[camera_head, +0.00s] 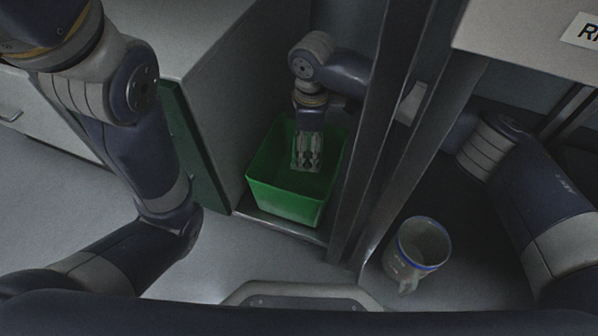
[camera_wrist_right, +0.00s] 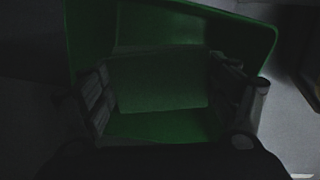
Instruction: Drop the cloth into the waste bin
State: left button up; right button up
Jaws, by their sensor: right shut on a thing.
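The green waste bin (camera_head: 285,203) stands in a narrow gap between a grey cabinet and a dark upright post. My right gripper (camera_head: 307,168) points down inside the bin's opening in the head view. In the right wrist view the gripper (camera_wrist_right: 168,100) has its fingers on both sides of a dull grey-green flat piece (camera_wrist_right: 155,80), which seems to be the cloth. It is dark there, and the cloth is hard to tell from the bin's green inside. The bin also shows in the wrist view (camera_wrist_right: 235,30). My left gripper is out of view.
Dark upright posts (camera_head: 378,130) stand just right of the bin, in front of part of my right arm. A grey cup with a blue rim (camera_head: 420,247) stands at the lower right. A grey cabinet (camera_head: 215,80) stands left of the bin. A labelled pale surface (camera_head: 530,35) is top right.

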jog(key=o, duration=1)
jog(key=shift+r, duration=0.1)
notch_tip(320, 180, up, 12)
jog(key=shift+f, duration=0.1)
